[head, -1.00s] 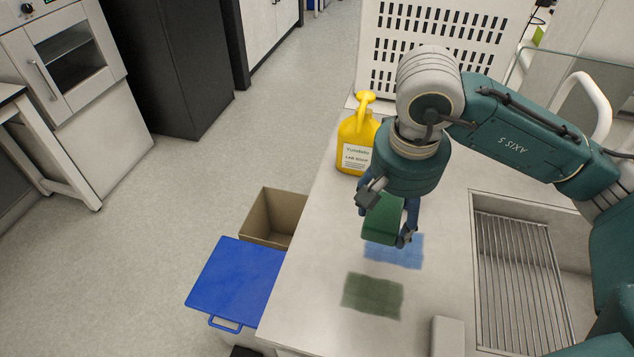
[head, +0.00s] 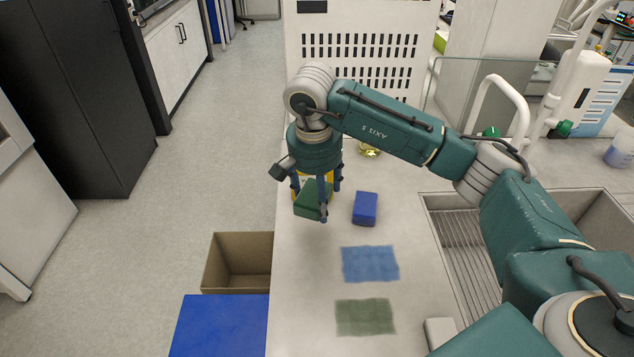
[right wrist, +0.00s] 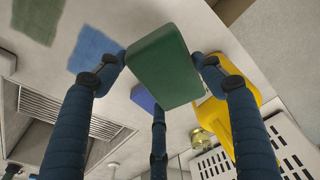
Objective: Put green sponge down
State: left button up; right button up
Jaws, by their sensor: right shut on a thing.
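My right gripper (head: 316,200) is shut on the green sponge (head: 311,204), a tilted wedge-like block between its fingers. In the right wrist view the sponge (right wrist: 157,68) sits between the blue fingers. It is near the counter's left edge, just left of the blue sponge (head: 365,208), which stands on the counter. I cannot tell whether the green sponge touches the counter. A green patch (head: 365,317) and a blue patch (head: 370,264) lie flat on the counter, both bare. My left gripper is not in view.
A yellow soap bottle (right wrist: 243,122) is close to the gripper, mostly hidden in the head view. A white slotted crate (head: 370,50) stands behind. The sink (head: 470,262) is right. An open brown bin (head: 240,262) and blue lid (head: 220,325) lie beyond the left edge.

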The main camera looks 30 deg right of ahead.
jog(key=w+d+f+p, duration=0.2)
jog(key=w+f+p, duration=0.1)
jog(key=w, duration=0.2)
jog(key=shift+w+d+f, duration=0.15)
jog(key=shift+w+d, duration=0.05)
jog(key=shift+d, duration=0.05)
jog(key=o, duration=0.9)
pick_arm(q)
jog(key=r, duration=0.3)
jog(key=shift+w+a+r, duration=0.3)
pick_arm(e)
jog(key=shift+o, duration=0.2)
jog(key=shift+w+d+f, duration=0.1)
jog(key=shift+f, duration=0.05)
jog(key=r+b, duration=0.1)
jog(key=r, duration=0.2)
jog(key=a+r+b, duration=0.1)
jog(key=r, duration=0.3)
jog(key=s+r+b, duration=0.1)
jog(key=r, duration=0.3)
jog(key=shift+s+a+r+b, duration=0.1)
jog(key=shift+a+b, duration=0.15)
jog(key=shift+b, duration=0.05)
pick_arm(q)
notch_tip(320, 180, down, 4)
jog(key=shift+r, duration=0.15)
pick_arm(e)
jog(key=shift+s+r, duration=0.1)
jog(key=shift+r, duration=0.3)
